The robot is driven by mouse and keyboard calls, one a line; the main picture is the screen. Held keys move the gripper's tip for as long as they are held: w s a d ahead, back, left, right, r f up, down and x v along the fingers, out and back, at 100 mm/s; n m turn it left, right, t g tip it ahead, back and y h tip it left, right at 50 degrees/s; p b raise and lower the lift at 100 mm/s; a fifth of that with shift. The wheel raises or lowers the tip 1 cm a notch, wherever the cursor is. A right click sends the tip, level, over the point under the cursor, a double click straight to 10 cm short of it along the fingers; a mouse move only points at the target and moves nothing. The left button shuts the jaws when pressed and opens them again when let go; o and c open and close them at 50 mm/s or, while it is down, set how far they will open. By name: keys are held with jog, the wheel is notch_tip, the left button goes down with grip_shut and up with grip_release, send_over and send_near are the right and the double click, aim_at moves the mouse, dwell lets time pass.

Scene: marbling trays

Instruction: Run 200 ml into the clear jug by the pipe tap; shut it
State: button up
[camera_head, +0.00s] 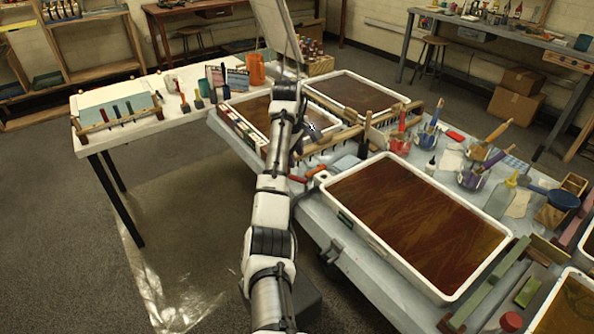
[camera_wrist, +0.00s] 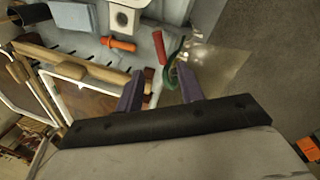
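My gripper (camera_wrist: 158,84) is open in the wrist view, its two purple fingers apart with nothing held between them. In the head view my gripper end is over the table near the left trays, partly hidden by my arm. Beyond the fingertips in the wrist view are a red handle-like piece (camera_wrist: 159,47) and a green curved piece (camera_wrist: 174,62); I cannot tell whether either belongs to the pipe tap. I cannot pick out the clear jug or the tap with certainty in either view.
A large tray of brown liquid (camera_head: 348,222) lies right of my arm, with another (camera_head: 370,81) behind. Jars with brushes and a clear greenish bottle (camera_head: 499,197) crowd the table's right side. An orange jug (camera_head: 257,70) stands on the white table.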

jog(key=r, duration=0.4)
jog(key=shift+s+a+r+p, duration=0.2)
jog(key=shift+s+p, duration=0.1)
jog(key=shift+s, duration=0.1)
dwell(1.7)
